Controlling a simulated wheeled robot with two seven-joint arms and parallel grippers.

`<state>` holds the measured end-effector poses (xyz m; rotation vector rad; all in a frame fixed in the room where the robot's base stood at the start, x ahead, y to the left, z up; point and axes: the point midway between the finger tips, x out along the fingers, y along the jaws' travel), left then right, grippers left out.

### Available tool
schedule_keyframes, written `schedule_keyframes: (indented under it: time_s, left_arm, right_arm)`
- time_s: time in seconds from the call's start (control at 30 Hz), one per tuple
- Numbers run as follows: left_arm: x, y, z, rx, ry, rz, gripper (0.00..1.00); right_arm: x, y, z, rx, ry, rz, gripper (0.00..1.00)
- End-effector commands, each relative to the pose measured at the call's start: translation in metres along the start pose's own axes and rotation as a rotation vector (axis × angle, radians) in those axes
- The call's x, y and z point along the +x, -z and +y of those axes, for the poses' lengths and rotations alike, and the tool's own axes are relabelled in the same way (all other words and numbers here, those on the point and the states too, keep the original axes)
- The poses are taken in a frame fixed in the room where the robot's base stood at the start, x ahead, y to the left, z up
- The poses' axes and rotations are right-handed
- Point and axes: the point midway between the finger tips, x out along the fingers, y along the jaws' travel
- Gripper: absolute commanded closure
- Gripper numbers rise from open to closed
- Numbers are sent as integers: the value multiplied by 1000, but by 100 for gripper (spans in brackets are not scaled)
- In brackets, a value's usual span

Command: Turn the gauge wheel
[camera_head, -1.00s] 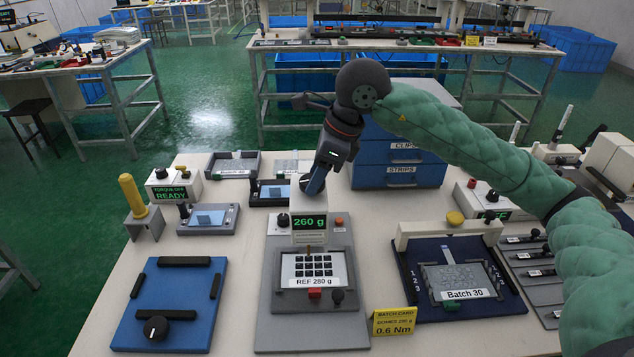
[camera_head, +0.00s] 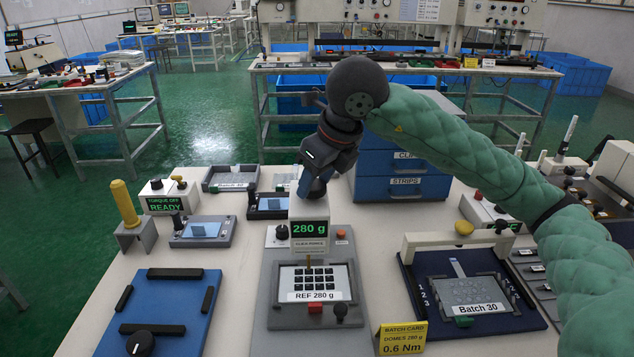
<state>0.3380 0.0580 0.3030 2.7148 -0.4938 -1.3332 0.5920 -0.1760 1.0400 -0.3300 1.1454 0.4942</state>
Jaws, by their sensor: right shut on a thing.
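The gauge (camera_head: 309,210) is a pale upright block with a green display reading 280 g. A dark round wheel (camera_head: 319,188) sits on its top, partly covered by my right gripper. My right gripper (camera_head: 312,184) points down from above and is shut on the wheel, its blue-grey finger beside it. Below the gauge, a grey fixture holds a plate of small black domes (camera_head: 313,280) with a label REF 280 g. A yellow batch card (camera_head: 403,338) reads DOMES 280 g, 0.6 Nm. My left gripper is not in view.
A blue board with a black knob (camera_head: 140,343) lies at the left. A Batch 30 fixture (camera_head: 478,310) stands at the right, with a pale bar behind it. Blue drawers (camera_head: 400,188) stand behind the gauge.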

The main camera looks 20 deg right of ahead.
Motion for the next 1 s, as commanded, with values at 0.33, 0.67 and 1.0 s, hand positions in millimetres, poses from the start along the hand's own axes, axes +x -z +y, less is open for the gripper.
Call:
schedule_keyframes:
  time_s: [0.33, 0.67, 1.0]
  left_arm:
    - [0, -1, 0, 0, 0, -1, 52]
    - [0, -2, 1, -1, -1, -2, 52]
    - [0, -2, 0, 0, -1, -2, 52]
  right_arm:
    - [0, 0, 0, 12, 6, 1, 76]
    - [0, 0, 0, 12, 5, 1, 32]
    - [-10, 0, 0, 11, 6, -1, 32]
